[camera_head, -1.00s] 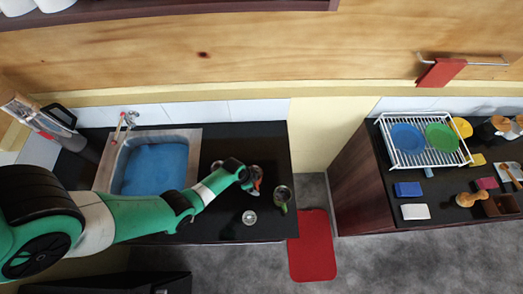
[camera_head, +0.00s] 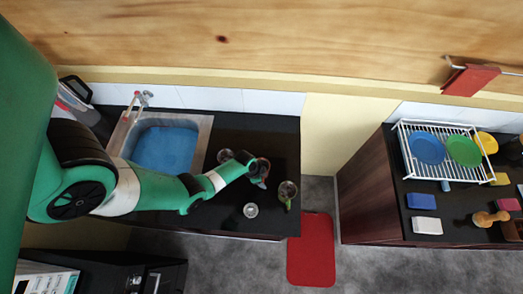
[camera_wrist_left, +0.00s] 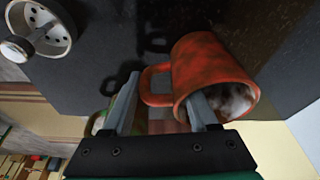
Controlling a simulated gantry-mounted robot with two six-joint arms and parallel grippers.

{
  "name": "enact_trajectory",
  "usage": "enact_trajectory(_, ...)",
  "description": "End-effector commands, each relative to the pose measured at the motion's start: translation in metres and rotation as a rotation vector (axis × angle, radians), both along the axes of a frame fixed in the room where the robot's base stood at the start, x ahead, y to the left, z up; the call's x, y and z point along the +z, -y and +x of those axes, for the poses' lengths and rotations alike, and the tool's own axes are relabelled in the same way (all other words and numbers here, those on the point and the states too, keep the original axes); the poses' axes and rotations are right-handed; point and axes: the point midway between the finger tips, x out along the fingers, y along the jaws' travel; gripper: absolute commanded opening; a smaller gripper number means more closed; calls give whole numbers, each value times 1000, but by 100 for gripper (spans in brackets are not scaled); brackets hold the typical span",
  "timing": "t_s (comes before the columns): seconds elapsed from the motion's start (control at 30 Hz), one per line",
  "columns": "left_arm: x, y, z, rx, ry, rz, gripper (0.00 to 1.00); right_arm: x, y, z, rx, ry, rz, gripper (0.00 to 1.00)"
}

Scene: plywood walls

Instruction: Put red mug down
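The red mug (camera_wrist_left: 205,65) fills the middle of the left wrist view, its mouth facing the camera and its handle at its left. It appears to stand on the dark counter; its base contact is hard to see. My left gripper (camera_wrist_left: 163,100) is at the mug with its fingers wide apart. The handle lies between the fingers; one finger overlaps the mug's rim, the other is beyond the handle with a small gap. In the head view the mug (camera_head: 262,170) shows small at the tip of my left gripper (camera_head: 256,170). My right gripper is not in view.
A jar-like vessel with a green handle (camera_head: 288,192) stands close right of the mug, near the counter edge. A small round metal item (camera_head: 251,210) lies in front. The blue-bottomed sink (camera_head: 165,150) is left. A gap with a red mat (camera_head: 311,255) separates the right counter.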

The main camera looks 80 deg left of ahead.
Motion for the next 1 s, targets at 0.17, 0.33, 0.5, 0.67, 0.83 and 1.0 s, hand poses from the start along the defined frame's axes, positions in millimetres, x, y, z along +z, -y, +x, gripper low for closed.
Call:
enact_trajectory(0.17,0,0,0,0,0,0,10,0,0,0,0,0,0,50)
enact_trajectory(0.33,0,0,0,0,0,0,0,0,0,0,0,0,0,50)
enact_trajectory(0.5,0,0,0,0,1,0,0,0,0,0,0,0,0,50)
enact_trajectory(0.67,1,0,0,-1,1,0,0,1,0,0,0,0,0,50)
enact_trajectory(0.83,7,0,1,-2,1,0,0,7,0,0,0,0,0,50)
enact_trajectory(1.0,21,1,2,-5,1,0,0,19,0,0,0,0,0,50)
